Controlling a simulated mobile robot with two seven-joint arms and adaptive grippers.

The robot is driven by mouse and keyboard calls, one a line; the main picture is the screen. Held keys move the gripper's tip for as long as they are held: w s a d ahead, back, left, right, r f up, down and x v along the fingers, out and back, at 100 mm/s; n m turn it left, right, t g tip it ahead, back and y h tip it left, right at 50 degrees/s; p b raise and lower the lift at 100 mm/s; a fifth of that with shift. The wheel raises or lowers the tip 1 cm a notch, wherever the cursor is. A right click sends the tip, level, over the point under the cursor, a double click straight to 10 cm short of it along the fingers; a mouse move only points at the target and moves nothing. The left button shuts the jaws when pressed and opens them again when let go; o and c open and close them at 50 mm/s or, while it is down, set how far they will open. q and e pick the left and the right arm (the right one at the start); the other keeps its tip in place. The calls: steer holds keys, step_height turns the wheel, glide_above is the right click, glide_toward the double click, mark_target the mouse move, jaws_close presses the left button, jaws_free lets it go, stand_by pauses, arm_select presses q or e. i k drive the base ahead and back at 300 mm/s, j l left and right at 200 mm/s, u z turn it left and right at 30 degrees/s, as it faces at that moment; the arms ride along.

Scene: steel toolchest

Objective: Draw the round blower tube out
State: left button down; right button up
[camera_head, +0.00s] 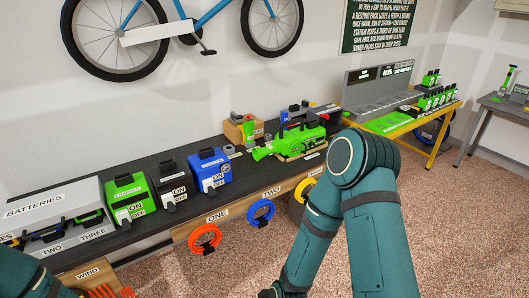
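A bright green blower-like machine (298,138) rests on a light wooden base on the dark bench top. A short green piece (261,153) sticks out from its left end; I cannot tell whether this is the round tube. My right arm stands in front of and to the right of the machine, with its elbow high and its forearm running down to the bottom edge. My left arm shows only at the lower left corner. Neither gripper can be made out, and neither arm touches the machine.
Green, black and blue boxes (211,171) with ON/OFF labels stand left of the machine, beside a white BATTERIES case (42,210). Orange, blue and yellow rings (261,212) hang on the bench front. A yellow-edged bench (420,122) stands at right. A bicycle hangs above.

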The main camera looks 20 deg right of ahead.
mark_target(258, 153)
steer(key=i+l+u, duration=0.1)
steer(key=i+l, duration=0.25)
steer(key=i, duration=0.25)
steer(key=i+l+u, duration=0.1)
steer(key=i+l, duration=0.3)
steer(key=i, duration=0.2)
steer(key=i+l+u, duration=0.1)
steer(key=i+l, duration=0.35)
steer(key=i, duration=0.15)
